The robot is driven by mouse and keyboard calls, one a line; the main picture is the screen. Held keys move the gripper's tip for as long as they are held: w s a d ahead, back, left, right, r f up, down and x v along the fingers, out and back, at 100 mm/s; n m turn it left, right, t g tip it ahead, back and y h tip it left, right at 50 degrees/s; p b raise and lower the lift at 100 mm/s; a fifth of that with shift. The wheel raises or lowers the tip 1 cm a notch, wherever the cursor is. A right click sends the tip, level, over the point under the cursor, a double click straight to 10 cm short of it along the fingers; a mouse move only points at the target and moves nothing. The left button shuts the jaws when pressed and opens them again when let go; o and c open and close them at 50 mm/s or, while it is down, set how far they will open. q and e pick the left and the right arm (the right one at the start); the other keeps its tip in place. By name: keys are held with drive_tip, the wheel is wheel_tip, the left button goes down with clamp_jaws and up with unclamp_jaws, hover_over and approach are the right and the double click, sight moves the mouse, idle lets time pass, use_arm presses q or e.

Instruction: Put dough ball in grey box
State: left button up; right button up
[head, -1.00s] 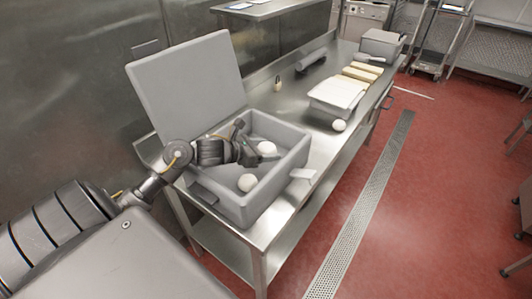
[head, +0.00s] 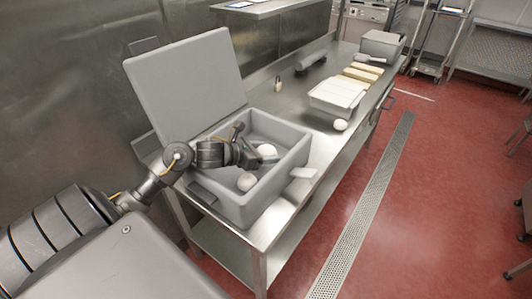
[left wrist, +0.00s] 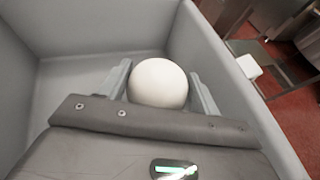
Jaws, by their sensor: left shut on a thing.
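The grey box (head: 262,201) stands on the near end of the metal table with its lid (head: 187,85) open, leaning up at the back. My left gripper (head: 268,158) is inside the box opening, shut on a white dough ball (head: 266,150). In the left wrist view the dough ball (left wrist: 158,83) sits between the two fingers (left wrist: 160,88), with the box walls around it. A second dough ball (head: 246,182) lies in the box near its front left. A third dough ball (head: 341,125) lies on the table outside. My right gripper is not in view.
A white-covered tray (head: 337,94), yellowish blocks (head: 361,75), a grey roller (head: 311,60) and a small bottle (head: 277,83) are further along the table (head: 318,145). A smaller grey box (head: 382,43) stands at the far end. Red floor is free at right.

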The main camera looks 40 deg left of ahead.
use_arm(q)
drive_tip(key=o, duration=1.1)
drive_tip(key=shift+r+p, duration=0.25)
drive_tip(key=shift+p, duration=0.05)
drive_tip(key=shift+r+p, duration=0.85)
drive_tip(key=shift+p, duration=0.3)
drive_tip(key=shift+s+a+f+b, duration=0.15)
drive_tip(key=shift+s+a+b, duration=0.05)
drive_tip(key=shift+s+b, duration=0.3)
drive_tip(key=shift+s+a+f+b, duration=0.15)
drive_tip(key=shift+s+b, duration=0.2)
drive_tip(key=shift+b, duration=0.1)
drive_tip(key=b+v, duration=0.2)
drive_tip(key=v, duration=0.8)
drive_tip(key=shift+r, duration=0.2)
